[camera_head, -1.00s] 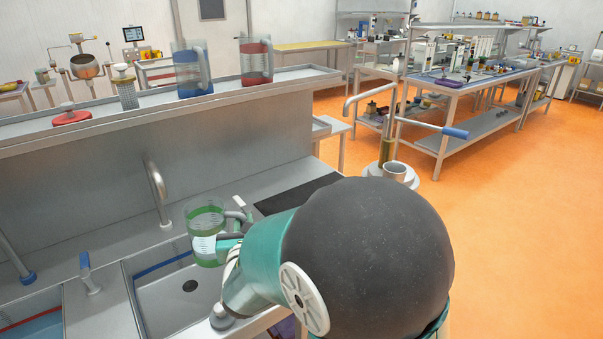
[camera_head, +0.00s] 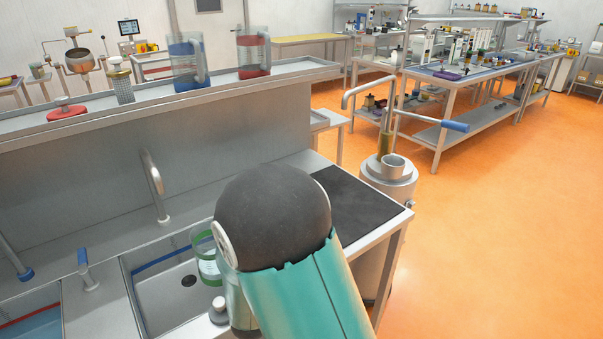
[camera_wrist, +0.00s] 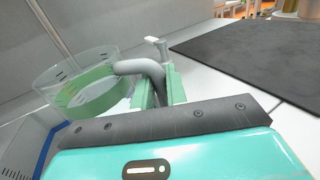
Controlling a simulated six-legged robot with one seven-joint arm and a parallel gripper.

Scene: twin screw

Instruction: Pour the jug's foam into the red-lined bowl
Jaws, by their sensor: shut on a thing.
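A clear jug with a green band (camera_head: 207,258) shows in the head view above the right edge of the blue-lined basin, partly hidden by my arm. In the wrist view the jug (camera_wrist: 85,85) is at the left, with its grey handle between the fingers of my gripper (camera_wrist: 158,88). My gripper is shut on that handle. The jug's contents cannot be made out. The red-lined bowl (camera_head: 30,318) is the sink basin at the lower left of the head view, cut off by the frame, with bluish liquid or surface inside.
The blue-lined basin (camera_head: 165,310) has a drain and lies right of the red-lined one. Taps (camera_head: 153,185) and a blue-handled lever (camera_head: 87,270) stand behind and between them. A black mat (camera_head: 355,210) lies clear at right. Blue and red jugs (camera_head: 254,55) stand on the shelf.

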